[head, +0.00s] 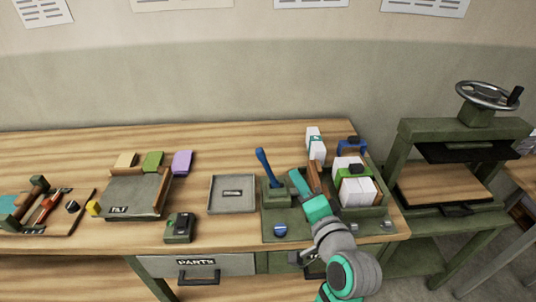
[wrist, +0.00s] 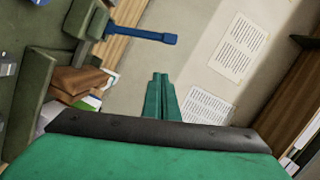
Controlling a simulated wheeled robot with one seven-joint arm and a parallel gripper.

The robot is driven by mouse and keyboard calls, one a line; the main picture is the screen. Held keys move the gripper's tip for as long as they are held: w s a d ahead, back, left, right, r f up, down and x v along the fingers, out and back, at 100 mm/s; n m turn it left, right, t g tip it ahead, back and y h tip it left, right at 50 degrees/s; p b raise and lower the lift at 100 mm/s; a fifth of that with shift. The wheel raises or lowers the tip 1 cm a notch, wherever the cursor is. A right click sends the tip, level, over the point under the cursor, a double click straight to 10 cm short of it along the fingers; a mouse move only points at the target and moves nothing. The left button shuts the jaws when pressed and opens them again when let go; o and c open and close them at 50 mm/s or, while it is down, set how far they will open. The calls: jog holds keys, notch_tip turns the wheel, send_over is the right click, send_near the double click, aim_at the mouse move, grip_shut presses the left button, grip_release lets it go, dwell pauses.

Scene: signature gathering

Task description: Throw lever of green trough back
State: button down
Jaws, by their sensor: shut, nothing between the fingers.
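A blue lever (head: 263,165) stands up from a green block (head: 273,193) on the left part of a green trough (head: 268,222). The lever leans slightly to the left in the head view. My gripper (head: 294,176) is just right of the lever, over the trough, apart from it and shut with nothing held. In the wrist view the closed green fingers (wrist: 161,80) point up the picture, and the blue lever (wrist: 140,35) lies above them, with a gap between. The green block (wrist: 86,22) shows at upper left. My arm hides part of the trough's front.
White paper stacks (head: 357,191) and a brown divider (head: 313,176) stand close right of my gripper. A blue knob (head: 280,230) sits at the trough's front. A grey tray (head: 233,207) lies left, and a green press (head: 405,150) stands right. The space above the lever is clear.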

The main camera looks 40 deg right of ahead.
aim_at(263, 156)
jog(key=w, duration=1.1)
jog(key=shift+w+d+f, duration=0.2)
jog(key=shift+d+f, duration=0.05)
jog(key=shift+f, duration=0.2)
jog(key=shift+w+a, duration=0.1)
jog(key=shift+a, duration=0.05)
jog(key=shift+w+a+f+n, duration=0.2)
jog(key=shift+w+a+n, duration=0.3)
jog(key=shift+a, duration=0.3)
